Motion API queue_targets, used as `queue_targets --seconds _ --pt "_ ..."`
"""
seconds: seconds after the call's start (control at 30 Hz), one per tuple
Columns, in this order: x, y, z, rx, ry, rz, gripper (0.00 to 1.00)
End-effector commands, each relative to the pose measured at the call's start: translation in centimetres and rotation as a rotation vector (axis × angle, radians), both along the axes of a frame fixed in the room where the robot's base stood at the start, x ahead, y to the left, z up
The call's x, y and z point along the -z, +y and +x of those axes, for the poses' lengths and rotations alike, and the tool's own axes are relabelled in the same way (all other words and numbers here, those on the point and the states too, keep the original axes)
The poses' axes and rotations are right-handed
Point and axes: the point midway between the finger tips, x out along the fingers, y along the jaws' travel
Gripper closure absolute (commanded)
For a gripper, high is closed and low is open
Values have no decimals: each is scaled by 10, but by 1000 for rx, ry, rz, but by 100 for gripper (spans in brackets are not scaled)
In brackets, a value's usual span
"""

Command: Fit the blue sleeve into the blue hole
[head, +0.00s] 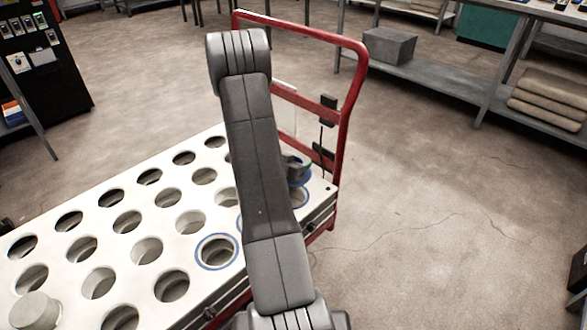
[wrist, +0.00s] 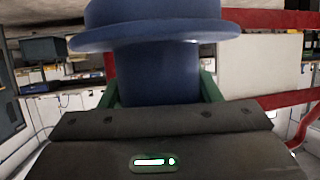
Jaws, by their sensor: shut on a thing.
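The blue sleeve (wrist: 155,70) fills the upper middle of the wrist view, with a wide flange around it. My gripper (wrist: 158,92) is shut on it, a green finger on each side. In the head view my gripper (head: 303,168) is mostly hidden behind my arm, near the far right corner of the white perforated top (head: 167,163); only a little blue of the sleeve shows there. A blue-ringed hole (head: 299,198) lies just below it in the picture, partly covered by my arm. Another blue-ringed hole (head: 217,251) is open and empty nearer me. The sleeve's lower end is hidden.
The top belongs to a cart with a red handle frame (head: 355,90) at its far end. Several unringed holes cover the top. A grey cylinder (head: 35,311) stands at the lower left. Shelving with a grey box (head: 389,46) stands behind; the floor at right is clear.

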Motion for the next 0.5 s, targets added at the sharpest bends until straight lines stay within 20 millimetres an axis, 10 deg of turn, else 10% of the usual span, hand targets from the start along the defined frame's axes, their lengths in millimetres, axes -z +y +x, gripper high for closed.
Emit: queue_targets --seconds 0.5 --pt "23 10 9 101 -2 1 72"
